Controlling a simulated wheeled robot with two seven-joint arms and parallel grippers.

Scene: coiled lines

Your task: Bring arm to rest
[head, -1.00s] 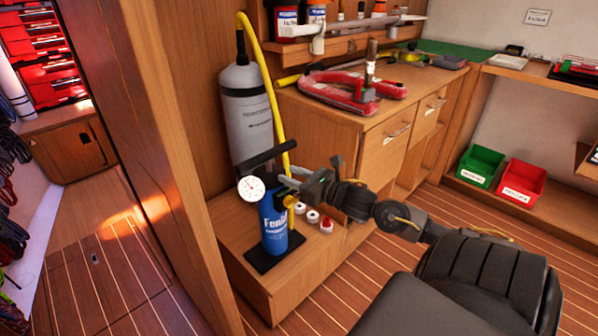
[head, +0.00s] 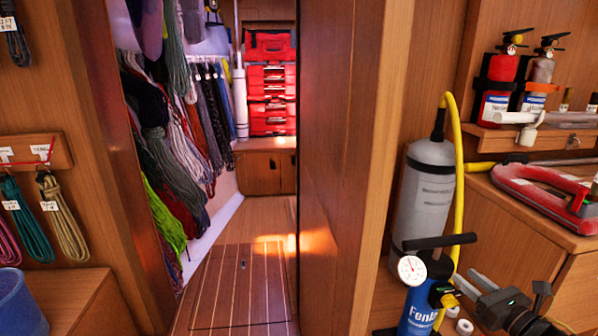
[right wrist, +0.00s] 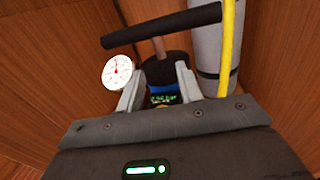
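My right gripper (head: 462,287) is at the lower right of the head view, just right of a blue hand pump (head: 418,314) with a black T-handle and a white round gauge. In the right wrist view its two grey fingers (right wrist: 158,88) stand apart. The pump's black top and part of its blue body show between and beyond them. The gripper is open and holds nothing that I can see. The pump stands upright; its base is cut off in the head view. My left gripper is not in view.
A grey cylinder (head: 424,195) and a yellow hose (head: 459,170) stand behind the pump. A wooden cabinet with a red horseshoe-shaped object (head: 540,197) is at right. A doorway with hanging coiled lines (head: 168,130) and clear floor (head: 240,285) lies left. A blue bucket (head: 20,305) is at lower left.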

